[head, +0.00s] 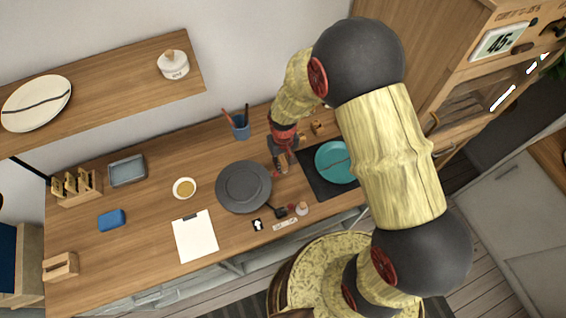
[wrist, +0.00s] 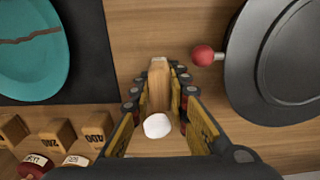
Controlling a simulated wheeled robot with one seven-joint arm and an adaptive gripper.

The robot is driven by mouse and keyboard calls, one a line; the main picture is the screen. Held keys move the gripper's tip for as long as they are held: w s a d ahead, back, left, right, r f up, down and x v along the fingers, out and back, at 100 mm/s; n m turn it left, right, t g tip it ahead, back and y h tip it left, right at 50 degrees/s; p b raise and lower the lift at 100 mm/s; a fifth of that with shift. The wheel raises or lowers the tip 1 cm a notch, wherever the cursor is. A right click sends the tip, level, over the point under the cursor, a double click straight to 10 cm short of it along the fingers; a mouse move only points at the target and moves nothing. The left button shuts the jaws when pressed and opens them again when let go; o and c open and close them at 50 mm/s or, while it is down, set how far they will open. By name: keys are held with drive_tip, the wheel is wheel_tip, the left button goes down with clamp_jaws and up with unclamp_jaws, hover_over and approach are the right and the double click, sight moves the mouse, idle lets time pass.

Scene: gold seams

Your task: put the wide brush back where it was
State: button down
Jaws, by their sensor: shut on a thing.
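My gripper (head: 282,158) is over the worktop, between the dark grey turntable and the black mat. In the wrist view my gripper (wrist: 161,76) is shut on the wide brush (wrist: 159,90), which shows as a pale wooden piece with a rounded white end between the fingers. The brush is mostly hidden by the gripper in the head view. I cannot tell whether it touches the worktop. A blue cup (head: 240,130) with thin tools in it stands at the back, left of my gripper.
The turntable (head: 244,187) with a red knob (wrist: 203,55) is close on one side. The black mat (head: 318,185) with a mended teal plate (head: 335,162) is on the other. Numbered wooden blocks (wrist: 57,132) and small jars (wrist: 36,164) stand near. Bare wood separates mat and turntable.

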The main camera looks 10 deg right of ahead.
drive_tip(key=shift+f, duration=0.15)
drive_tip(key=c, duration=1.7)
unclamp_jaws()
wheel_tip(320, 180, up, 13)
drive_tip(key=p, duration=0.1)
wheel_tip(320, 180, up, 8)
drive_tip(key=t, duration=0.1)
hover_over(283, 161)
drive_tip(key=d, duration=0.2)
drive_tip(key=s+d+r+t, duration=0.1)
drive_tip(key=s+d+r, duration=0.1)
drive_tip(key=s+r, duration=0.3)
drive_tip(key=s+d+r+m+t, duration=0.1)
drive_tip(key=s+d+r+t, duration=0.1)
drive_tip(key=s+r, duration=0.4)
drive_tip(key=s+d+r+m+t, duration=0.1)
drive_tip(key=s+d+r, duration=0.2)
drive_tip(key=s+r, duration=0.3)
drive_tip(key=shift+s+d+r+t, duration=0.1)
drive_tip(key=shift+d+r+t, duration=0.05)
drive_tip(key=shift+r, duration=0.35)
drive_tip(key=shift+s+d+r+t, duration=0.1)
drive_tip(key=shift+d+r+t, duration=0.05)
drive_tip(key=shift+r, duration=0.35)
